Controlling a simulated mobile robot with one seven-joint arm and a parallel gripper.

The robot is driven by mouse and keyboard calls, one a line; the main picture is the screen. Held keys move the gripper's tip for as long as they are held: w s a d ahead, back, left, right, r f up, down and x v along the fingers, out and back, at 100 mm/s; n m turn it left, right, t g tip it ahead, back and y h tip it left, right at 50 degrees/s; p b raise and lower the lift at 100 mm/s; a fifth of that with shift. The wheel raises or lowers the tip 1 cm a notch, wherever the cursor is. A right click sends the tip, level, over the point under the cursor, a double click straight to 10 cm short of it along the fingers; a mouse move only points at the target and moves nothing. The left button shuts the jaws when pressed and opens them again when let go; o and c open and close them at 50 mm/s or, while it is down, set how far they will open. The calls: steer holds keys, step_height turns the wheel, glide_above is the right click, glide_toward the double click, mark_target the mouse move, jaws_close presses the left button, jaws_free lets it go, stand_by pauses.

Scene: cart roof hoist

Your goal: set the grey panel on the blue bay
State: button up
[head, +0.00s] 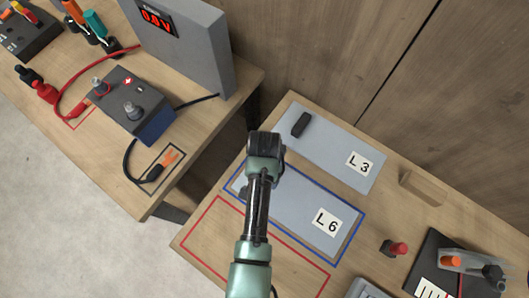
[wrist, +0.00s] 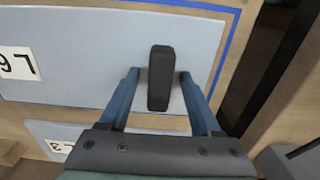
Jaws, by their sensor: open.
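A grey panel marked L 6 (head: 295,210) lies inside the blue-outlined bay (head: 350,240) on the wooden bench, and it looks flat. In the wrist view the same L 6 panel (wrist: 85,55) shows with its black handle (wrist: 159,80) upright between my fingers, and the blue line (wrist: 232,45) runs just outside its edge. My gripper (wrist: 158,76) is open, one finger on each side of the handle with a gap to each. In the head view my arm hides the handle and fingertips. A second grey panel, marked L 3 (head: 325,150), with a black handle (head: 301,124), lies behind it.
A red-outlined bay (head: 215,235) in front is bare where visible. A wooden block (head: 422,187), a red-topped knob (head: 397,249) and a black device (head: 440,262) stand to the right. A meter box (head: 190,40) and a grey-topped battery (head: 135,105) sit on the left bench.

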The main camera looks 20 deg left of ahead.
steer(key=shift+r, duration=0.1)
step_height(320, 180, up, 12)
steer(key=w+d+r+n+t, duration=0.1)
steer(key=w+r+t, duration=0.4)
steer(key=r, duration=0.5)
steer(key=w+r+t+y, duration=0.1)
steer(key=w+r+t, duration=0.3)
steer(key=w+r, duration=0.4)
steer(key=w+d+r+n+t, duration=0.1)
steer(key=w+r+t, duration=0.4)
steer(key=r, duration=0.6)
steer(key=s+d+r+t, duration=0.2)
steer(key=r+t, duration=0.2)
steer(key=r, duration=0.8)
steer(key=s+d+r+t, duration=0.15)
steer(key=r+t, duration=0.25)
steer(key=r, duration=0.8)
steer(key=s+d+r+n+t+h, duration=0.1)
steer(key=s+r+t, duration=0.4)
steer(key=s+r, duration=0.5)
step_height(320, 180, up, 2)
steer(key=shift+s+d+r+n, duration=0.15)
steer(key=shift+d+n, duration=0.1)
steer(key=shift+n, duration=0.05)
